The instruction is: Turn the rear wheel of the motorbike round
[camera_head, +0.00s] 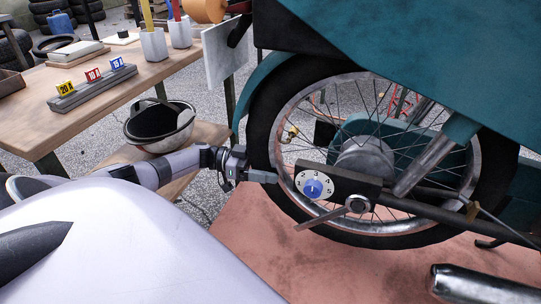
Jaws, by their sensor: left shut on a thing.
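The motorbike (440,40), teal-bodied, fills the right side of the head view. Its rear wheel (262,132) has a black tyre, a metal rim and thin spokes around a grey hub. A dark swingarm bar with a white dial plate and blue knob crosses the wheel's lower part. My left gripper (272,178) reaches in from the left, at the wheel's left edge. It is shut on the tyre there, and its fingertips are partly hard to make out against the dark rubber. My right gripper is not in view.
A wooden workbench (140,76) at the upper left carries numbered tags on a rail and grey cups. A helmet (160,124) sits on a low wooden surface beside my left arm. A chrome exhaust pipe (480,287) lies at the lower right, above a reddish platform (275,245).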

